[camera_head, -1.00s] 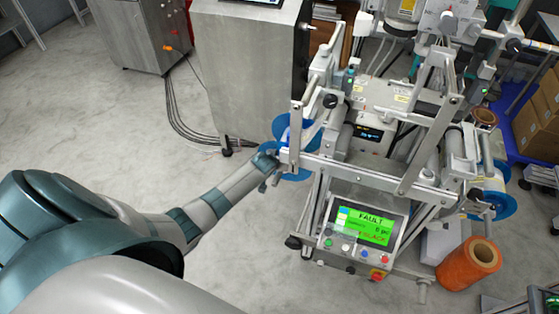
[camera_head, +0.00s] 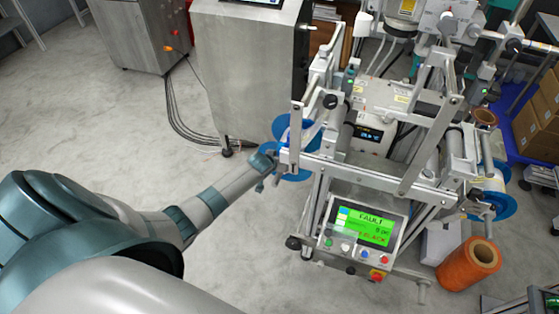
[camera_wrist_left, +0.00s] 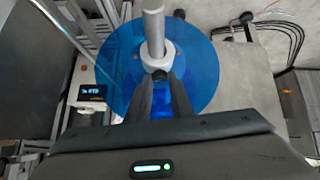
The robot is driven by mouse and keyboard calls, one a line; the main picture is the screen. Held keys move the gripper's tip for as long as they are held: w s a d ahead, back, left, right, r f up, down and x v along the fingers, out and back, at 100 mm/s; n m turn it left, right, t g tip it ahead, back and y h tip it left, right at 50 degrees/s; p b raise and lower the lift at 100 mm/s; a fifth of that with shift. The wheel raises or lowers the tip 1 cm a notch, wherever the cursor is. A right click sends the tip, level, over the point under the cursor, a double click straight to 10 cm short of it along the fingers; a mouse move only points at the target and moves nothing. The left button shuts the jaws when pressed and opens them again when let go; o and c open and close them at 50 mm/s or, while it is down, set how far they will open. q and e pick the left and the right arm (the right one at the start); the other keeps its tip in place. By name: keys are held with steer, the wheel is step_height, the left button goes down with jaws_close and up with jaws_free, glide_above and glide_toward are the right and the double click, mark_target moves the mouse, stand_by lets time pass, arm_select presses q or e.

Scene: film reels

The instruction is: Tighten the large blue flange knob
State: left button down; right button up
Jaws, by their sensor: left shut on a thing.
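The large blue flange (camera_head: 297,132) is a round disc on the left side of the machine. In the left wrist view the flange (camera_wrist_left: 205,62) surrounds a grey shaft (camera_wrist_left: 153,35) with a pale collar. My left gripper (camera_head: 270,160) is at the flange's near left side. In the left wrist view its two dark fingers (camera_wrist_left: 161,92) reach to the hub and are shut on the knob there. The fingers mostly hide the knob; only a little blue shows between them. My right gripper is in neither view.
A metal cabinet (camera_head: 247,70) stands close behind the flange, with cables on the floor. An orange roll (camera_head: 469,264) stands at the lower right.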

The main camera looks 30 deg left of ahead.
arm_select(q)
steer(key=shift+a, duration=0.1)
steer(key=shift+a+m+h, duration=0.15)
steer(key=shift+m+h, duration=0.35)
steer(key=shift+m, duration=0.1)
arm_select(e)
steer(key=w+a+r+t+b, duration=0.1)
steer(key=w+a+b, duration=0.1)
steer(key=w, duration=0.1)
arm_select(q)
steer(key=m+h+b, duration=0.1)
steer(key=b, duration=0.1)
steer(key=m+h+b, duration=0.1)
steer(key=b, duration=0.1)
steer(key=m+h+b, duration=0.1)
steer(key=m+b, duration=0.1)
steer(key=shift+a+t, duration=0.3)
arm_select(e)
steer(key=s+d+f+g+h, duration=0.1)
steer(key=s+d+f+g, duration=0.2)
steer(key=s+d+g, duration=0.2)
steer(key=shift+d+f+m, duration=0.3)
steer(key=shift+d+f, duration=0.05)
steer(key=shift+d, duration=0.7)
arm_select(q)
steer(key=shift+h, duration=0.3)
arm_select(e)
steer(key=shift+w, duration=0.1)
